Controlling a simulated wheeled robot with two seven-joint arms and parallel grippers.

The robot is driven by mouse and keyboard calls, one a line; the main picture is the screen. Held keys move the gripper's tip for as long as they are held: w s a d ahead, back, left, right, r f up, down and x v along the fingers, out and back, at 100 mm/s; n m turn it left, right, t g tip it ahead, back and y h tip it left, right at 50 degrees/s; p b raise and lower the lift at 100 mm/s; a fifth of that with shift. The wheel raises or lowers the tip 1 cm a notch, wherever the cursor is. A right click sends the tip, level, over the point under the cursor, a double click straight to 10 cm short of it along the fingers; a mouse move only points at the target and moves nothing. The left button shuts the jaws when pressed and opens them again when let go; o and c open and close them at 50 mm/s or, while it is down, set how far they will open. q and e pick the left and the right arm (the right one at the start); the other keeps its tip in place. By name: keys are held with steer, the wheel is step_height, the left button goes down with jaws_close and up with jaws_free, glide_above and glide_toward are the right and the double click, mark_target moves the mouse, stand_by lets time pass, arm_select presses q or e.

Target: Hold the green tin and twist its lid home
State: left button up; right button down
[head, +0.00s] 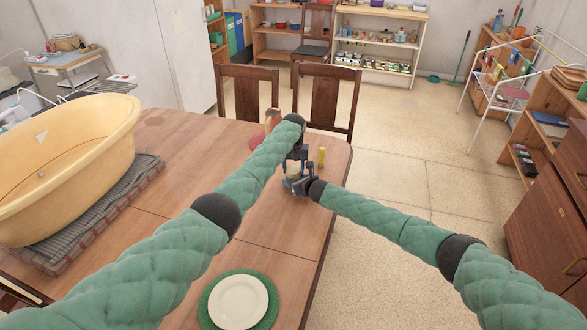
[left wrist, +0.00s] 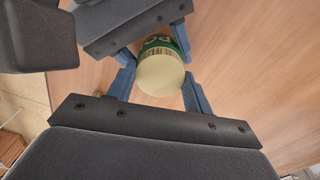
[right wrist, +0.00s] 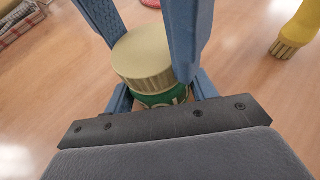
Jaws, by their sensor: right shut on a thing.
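The green tin (right wrist: 165,98) stands upright on the wooden table, with a pale cream lid (right wrist: 142,55) on top. The lid also shows from above in the left wrist view (left wrist: 160,75). My right gripper (right wrist: 160,95) is shut on the tin's body below the lid, from the side. My left gripper (left wrist: 160,82) comes from above, its blue fingers open on either side of the lid and very close to it. Whether the lid sits fully down cannot be told. In the head view the tin (head: 293,172) is small and partly hidden by my grippers.
A yellow thing with a ribbed end (right wrist: 297,35) stands close to the tin. A large yellow tub (head: 60,150) rests on a mat at left. A white plate (head: 238,301) on a green mat lies near the front. Two chairs (head: 325,100) stand behind the table.

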arm_select(q)
steer(key=o, duration=0.4)
steer(key=shift+r, duration=0.1)
steer(key=shift+r, duration=2.15)
steer(key=shift+c, duration=0.2)
step_height(320, 180, up, 2)
steer(key=shift+w+a+r+n, duration=0.1)
steer(key=shift+n, duration=0.5)
steer(key=shift+r+n, duration=0.5)
steer(key=shift+r, duration=0.15)
steer(key=shift+f, duration=4)
